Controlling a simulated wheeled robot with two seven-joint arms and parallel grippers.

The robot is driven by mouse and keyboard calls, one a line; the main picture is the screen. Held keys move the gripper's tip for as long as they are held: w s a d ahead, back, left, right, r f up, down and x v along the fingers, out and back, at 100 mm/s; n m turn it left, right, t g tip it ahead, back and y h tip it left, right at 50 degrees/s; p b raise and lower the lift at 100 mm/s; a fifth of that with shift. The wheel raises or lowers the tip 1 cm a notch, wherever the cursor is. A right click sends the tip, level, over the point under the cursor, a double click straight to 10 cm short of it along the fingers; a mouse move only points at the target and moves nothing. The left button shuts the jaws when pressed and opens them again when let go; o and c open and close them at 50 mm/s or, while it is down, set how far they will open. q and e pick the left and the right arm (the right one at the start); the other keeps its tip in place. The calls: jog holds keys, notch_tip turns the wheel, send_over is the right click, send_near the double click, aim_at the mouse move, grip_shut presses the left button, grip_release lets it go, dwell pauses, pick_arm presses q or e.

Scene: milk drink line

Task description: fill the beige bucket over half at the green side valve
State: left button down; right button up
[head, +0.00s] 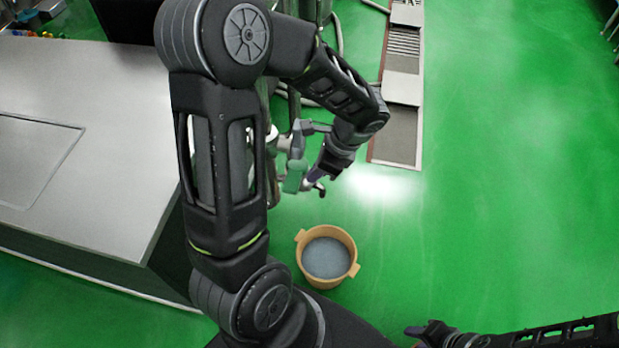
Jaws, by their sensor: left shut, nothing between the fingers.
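The beige bucket (343,280) stands upright on the floor, its two side handles showing. A grey-blue surface fills the view inside it; I cannot tell its exact level. The green side valve (293,177) is above and slightly left of the bucket in the picture, beside metal pipework. My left gripper (316,178) is shut and empty, with its tips right by the green valve; whether they touch it is unclear. My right gripper (415,332) is at the bottom edge, right of and apart from the bucket; its fingers are too small and partly hidden to read.
A steel worktop (90,130) fills the left side, its corner close to my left arm. A floor drain channel (400,125) runs behind the valve area. The green floor (510,180) to the right is clear.

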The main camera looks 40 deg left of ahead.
pick_arm(q)
jog(key=v, duration=0.3)
dwell(0.5)
jog(key=w+d+f+n+t+h, duration=0.25)
jog(key=d+f+n, duration=0.2)
jog(key=d, duration=0.45)
jog(key=w+d+f+n+t+h, duration=0.25)
jog(key=d+f+h, duration=0.2)
jog(key=d, duration=0.45)
jog(key=s+d+f+n+g, duration=0.1)
jog(key=s+d+f+n, duration=0.2)
jog(key=s+f, duration=0.4)
jog(key=s+d+f+n+g+h, duration=0.1)
jog(key=s+d+f+n, duration=0.3)
jog(key=s+f, duration=0.3)
jog(key=shift+s+d, duration=0.2)
jog(key=shift+s, duration=0.25)
